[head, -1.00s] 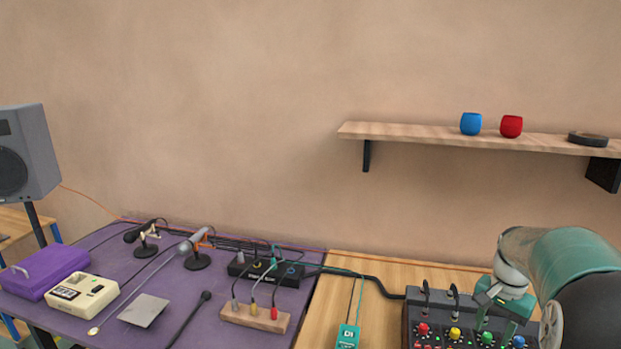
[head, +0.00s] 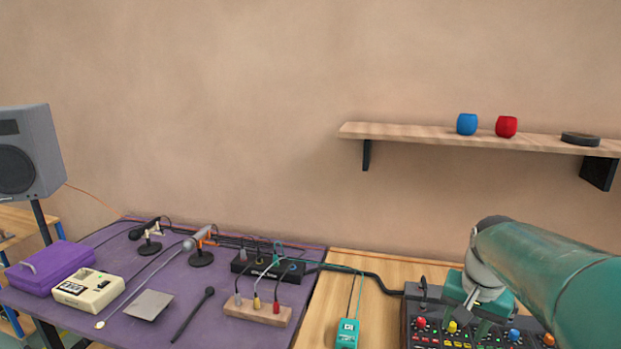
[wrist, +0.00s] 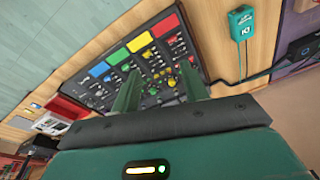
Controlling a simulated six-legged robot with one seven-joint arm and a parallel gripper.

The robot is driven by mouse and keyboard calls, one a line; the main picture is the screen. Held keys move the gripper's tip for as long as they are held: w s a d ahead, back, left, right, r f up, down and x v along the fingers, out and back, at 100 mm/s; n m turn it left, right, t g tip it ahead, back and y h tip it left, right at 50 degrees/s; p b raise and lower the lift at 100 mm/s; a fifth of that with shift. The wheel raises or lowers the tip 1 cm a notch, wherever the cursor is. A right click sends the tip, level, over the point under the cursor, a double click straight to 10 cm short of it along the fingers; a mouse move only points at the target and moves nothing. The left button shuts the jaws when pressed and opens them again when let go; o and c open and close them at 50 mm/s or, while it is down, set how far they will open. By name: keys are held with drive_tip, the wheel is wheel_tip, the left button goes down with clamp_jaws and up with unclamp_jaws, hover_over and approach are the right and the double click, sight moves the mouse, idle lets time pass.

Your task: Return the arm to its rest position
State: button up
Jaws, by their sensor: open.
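My gripper (wrist: 160,92) is open over the mixer (wrist: 145,50), with its two green fingers apart and nothing seen between them. The mixer is dark, with colored patches and several knobs, and in the head view it (head: 425,315) sits at the lower right on the wooden table, partly hidden by my arm. In the head view my green arm reaches in from the right edge, and my gripper is mostly hidden behind its own wrist.
A teal DI box (head: 347,334) lies left of the mixer. The purple table (head: 130,262) holds microphones, a cable block (head: 258,311), a cream box (head: 88,290) and a purple case (head: 50,268).

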drive_tip(key=s+a+r+n+t, duration=0.1)
drive_tip(key=s+a+n+t, duration=0.2)
drive_tip(key=s+a, duration=1)
drive_tip(key=s+n, duration=0.2)
drive_tip(key=n, duration=0.1)
drive_tip(key=shift+t, duration=0.3)
drive_tip(key=shift+r, duration=0.1)
idle(0.4)
